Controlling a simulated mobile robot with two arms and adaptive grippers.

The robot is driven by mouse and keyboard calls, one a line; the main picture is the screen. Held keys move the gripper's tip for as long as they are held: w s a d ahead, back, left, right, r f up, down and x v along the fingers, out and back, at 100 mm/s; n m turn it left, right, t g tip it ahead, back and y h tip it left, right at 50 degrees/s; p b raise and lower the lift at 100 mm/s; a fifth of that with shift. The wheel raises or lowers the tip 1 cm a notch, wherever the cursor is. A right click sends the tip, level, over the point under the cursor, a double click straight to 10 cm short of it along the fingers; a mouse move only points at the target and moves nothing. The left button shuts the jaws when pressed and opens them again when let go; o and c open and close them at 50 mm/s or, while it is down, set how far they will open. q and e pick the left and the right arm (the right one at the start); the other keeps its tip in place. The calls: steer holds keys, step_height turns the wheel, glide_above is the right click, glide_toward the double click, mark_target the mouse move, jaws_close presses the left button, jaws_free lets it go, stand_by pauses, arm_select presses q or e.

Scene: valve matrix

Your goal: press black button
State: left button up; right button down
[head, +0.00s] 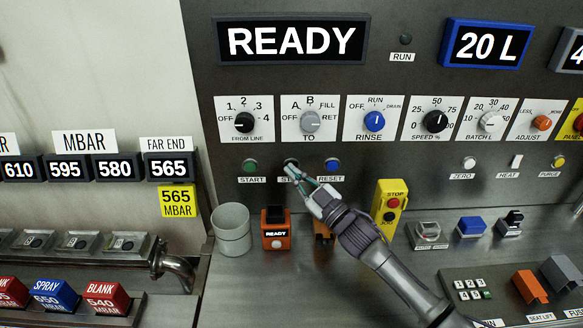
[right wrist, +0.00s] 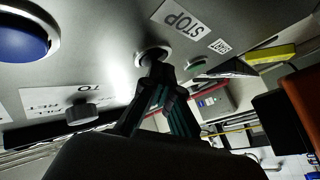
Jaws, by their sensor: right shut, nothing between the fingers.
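The black button (head: 291,162) is on the dark panel between the green START button (head: 250,166) and the blue RESET button (head: 333,165). My right gripper (head: 291,171) is shut and empty, its fingertips over the lower part of the black button and partly hiding its label. In the right wrist view the black button (right wrist: 153,54) sits just past the fingertips (right wrist: 158,73), beside an upside-down STOP label (right wrist: 181,19). The tips look at or very near the button; I cannot tell whether it is pushed in. My left gripper is not in view.
Dial knobs such as the blue RINSE knob (head: 374,121) sit above the buttons. On the ledge below stand a grey cup (head: 232,230), an orange READY box (head: 275,229) and a yellow stop box (head: 389,208), close to my right arm.

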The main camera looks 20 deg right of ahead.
steer(key=shift+s, duration=0.1)
stand_by(0.4)
steer(key=shift+s+a+p, duration=0.25)
steer(key=shift+s+p, duration=0.15)
steer(key=shift+s, duration=0.3)
steer(key=shift+s+a+p, duration=0.25)
steer(key=shift+s+p, duration=0.1)
steer(key=shift+s, duration=0.45)
steer(key=shift+s+a+p, duration=0.2)
steer(key=shift+s+p, duration=0.15)
steer(key=shift+s, duration=0.4)
steer(key=shift+s+a+p, duration=0.25)
steer(key=shift+s+p, duration=0.1)
steer(key=shift+s, duration=0.45)
